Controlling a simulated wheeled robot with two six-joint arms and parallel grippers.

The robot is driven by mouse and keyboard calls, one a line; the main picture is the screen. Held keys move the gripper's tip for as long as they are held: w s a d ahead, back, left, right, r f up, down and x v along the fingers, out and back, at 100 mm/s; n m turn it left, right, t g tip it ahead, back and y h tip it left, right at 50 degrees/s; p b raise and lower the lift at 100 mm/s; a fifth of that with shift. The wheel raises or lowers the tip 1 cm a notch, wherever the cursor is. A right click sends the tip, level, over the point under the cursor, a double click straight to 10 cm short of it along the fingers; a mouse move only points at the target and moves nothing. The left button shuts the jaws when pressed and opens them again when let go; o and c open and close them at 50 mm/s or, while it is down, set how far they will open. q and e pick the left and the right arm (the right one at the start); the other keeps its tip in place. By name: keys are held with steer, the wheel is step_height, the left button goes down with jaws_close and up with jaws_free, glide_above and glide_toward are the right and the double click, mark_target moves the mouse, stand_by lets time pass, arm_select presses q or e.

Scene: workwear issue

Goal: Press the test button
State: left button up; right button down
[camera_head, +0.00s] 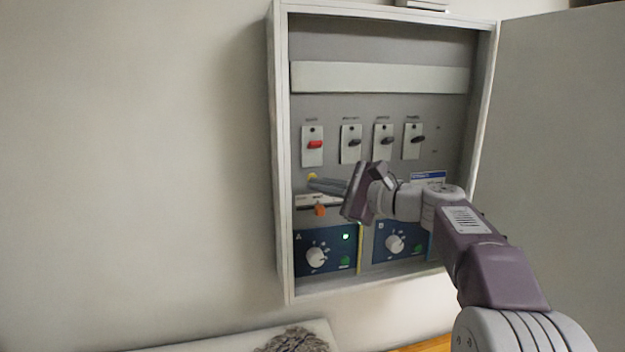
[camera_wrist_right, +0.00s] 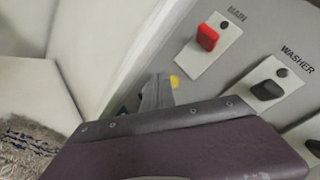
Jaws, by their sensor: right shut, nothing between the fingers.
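A small yellow button (camera_head: 312,176) sits on the grey panel in the open wall cabinet (camera_head: 283,120), below the red switch; I cannot read its label. It also shows as a yellow patch in the right wrist view (camera_wrist_right: 174,81), partly hidden by my fingers. My right gripper (camera_head: 312,184) is shut and empty, its fingertips at the button's lower edge. I cannot tell whether they touch it. In the right wrist view the shut fingers (camera_wrist_right: 155,92) point toward the button. My left gripper is not in view.
A red MAIN switch (camera_head: 315,144) and several dark switches (camera_head: 354,142) are in a row above. An orange part (camera_head: 320,210) and white dials (camera_head: 316,257) are below. The cabinet door (camera_head: 560,120) stands open at the right. A grey fluffy item (camera_head: 297,340) lies below.

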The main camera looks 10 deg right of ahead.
stand_by(0.4)
steer(key=shift+w, duration=0.45)
steer(key=shift+w+p, duration=0.35)
stand_by(0.7)
steer(key=shift+s+b, duration=0.55)
steer(key=shift+s, duration=0.2)
